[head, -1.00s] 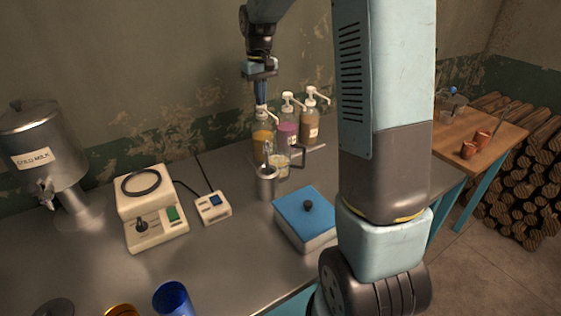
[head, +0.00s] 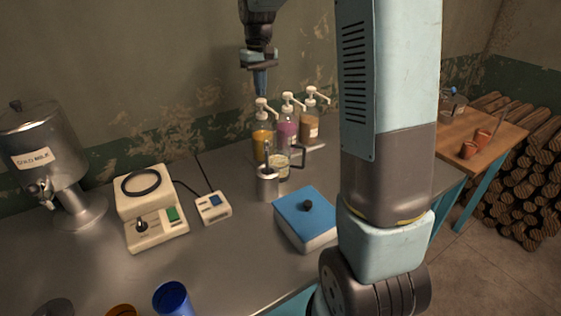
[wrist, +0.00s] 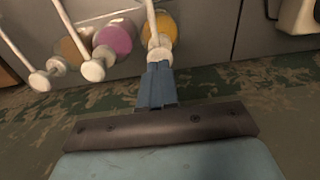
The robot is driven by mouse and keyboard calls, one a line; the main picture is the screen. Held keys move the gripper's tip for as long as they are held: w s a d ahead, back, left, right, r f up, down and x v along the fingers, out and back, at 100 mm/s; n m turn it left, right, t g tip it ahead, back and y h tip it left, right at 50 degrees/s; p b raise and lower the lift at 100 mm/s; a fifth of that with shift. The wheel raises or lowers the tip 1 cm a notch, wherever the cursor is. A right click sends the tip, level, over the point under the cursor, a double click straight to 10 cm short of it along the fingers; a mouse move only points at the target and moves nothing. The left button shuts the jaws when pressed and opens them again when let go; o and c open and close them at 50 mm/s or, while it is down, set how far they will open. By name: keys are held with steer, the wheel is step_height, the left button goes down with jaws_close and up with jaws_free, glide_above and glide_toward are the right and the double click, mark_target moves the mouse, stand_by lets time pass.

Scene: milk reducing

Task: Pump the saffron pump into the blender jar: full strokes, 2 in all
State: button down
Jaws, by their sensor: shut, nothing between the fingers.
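The saffron pump is most likely the bottle with yellow-orange liquid (head: 262,143), its white pump head (head: 262,103) standing up. It also shows in the wrist view as a yellow disc (wrist: 165,28) with a white head (wrist: 160,53). My gripper (head: 261,94) is shut and empty, pointing down right above that head; in the wrist view its blue fingers (wrist: 157,72) meet over the head. I cannot tell whether they touch it. The blender jar (head: 279,169), clear with a dark handle and pale contents, stands just in front of the bottle, under its nozzle side.
Pumps with purple (head: 287,131) and brown (head: 309,129) liquid stand close on the right. A blue-lidded box (head: 305,212), blender base (head: 150,212), small switch box (head: 213,207) and milk urn (head: 45,150) share the counter.

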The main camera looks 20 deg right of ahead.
stand_by(0.5)
step_height(320, 180, up, 6)
stand_by(0.7)
stand_by(0.3)
steer(key=s+r+m+t, duration=0.1)
steer(key=s+r, duration=0.1)
steer(key=s, duration=0.7)
steer(key=s+r+t, duration=0.2)
steer(key=s+r, duration=0.1)
steer(key=s, duration=0.6)
steer(key=s+f+m+t, duration=0.1)
steer(key=s+f, duration=0.4)
steer(key=s, duration=1)
steer(key=shift+d+t, duration=0.2)
steer(key=shift+t, duration=0.6)
